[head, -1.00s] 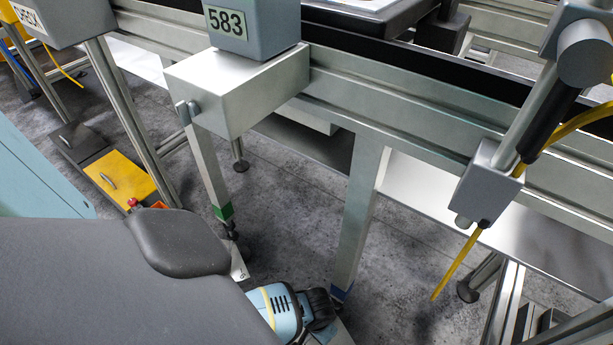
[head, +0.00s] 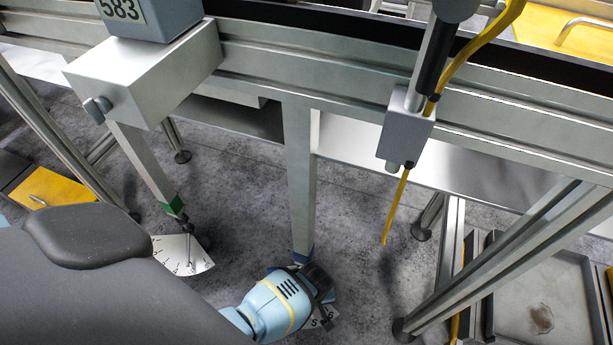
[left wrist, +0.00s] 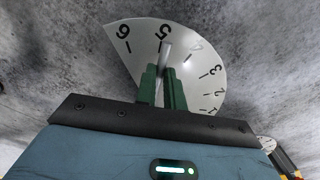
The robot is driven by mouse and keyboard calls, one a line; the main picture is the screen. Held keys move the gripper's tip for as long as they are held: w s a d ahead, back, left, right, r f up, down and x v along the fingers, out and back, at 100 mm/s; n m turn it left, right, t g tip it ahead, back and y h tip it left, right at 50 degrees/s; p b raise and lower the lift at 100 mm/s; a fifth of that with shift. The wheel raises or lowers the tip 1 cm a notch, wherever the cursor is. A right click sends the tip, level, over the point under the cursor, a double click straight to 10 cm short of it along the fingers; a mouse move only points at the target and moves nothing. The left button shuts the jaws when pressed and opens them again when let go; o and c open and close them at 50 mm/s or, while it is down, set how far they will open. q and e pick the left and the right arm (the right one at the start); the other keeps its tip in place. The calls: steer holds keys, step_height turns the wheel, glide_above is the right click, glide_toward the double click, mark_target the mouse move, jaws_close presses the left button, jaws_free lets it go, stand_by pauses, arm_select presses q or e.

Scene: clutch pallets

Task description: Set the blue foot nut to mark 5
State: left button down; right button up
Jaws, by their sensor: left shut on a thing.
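The blue band (head: 302,256) is at the bottom of the middle leg (head: 300,180) in the head view. My left gripper (head: 322,297) is down at that foot and hides most of it. In the left wrist view its green fingers (left wrist: 163,84) are shut on the grey lever of the blue foot nut (left wrist: 167,50). The lever's tip lies close to the 5 on the white dial plate (left wrist: 137,60), on the side toward the 4; the exact alignment is hard to tell. Part of the dial (head: 322,320) shows beside the gripper in the head view. My right gripper is not in view.
A second leg with a green band (head: 172,205) stands to the left over its own white dial (head: 195,262). A yellow cable (head: 396,205) hangs from a grey block (head: 405,135) at right. A slanted metal strut (head: 500,260) and a tray (head: 540,300) are further right.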

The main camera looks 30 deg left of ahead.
arm_select(q)
steer(key=shift+d, duration=0.15)
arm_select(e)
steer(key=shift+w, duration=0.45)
arm_select(q)
steer(key=c, duration=1.5)
jaws_free()
steer(key=shift+w, duration=0.1)
steer(key=shift+r, duration=0.1)
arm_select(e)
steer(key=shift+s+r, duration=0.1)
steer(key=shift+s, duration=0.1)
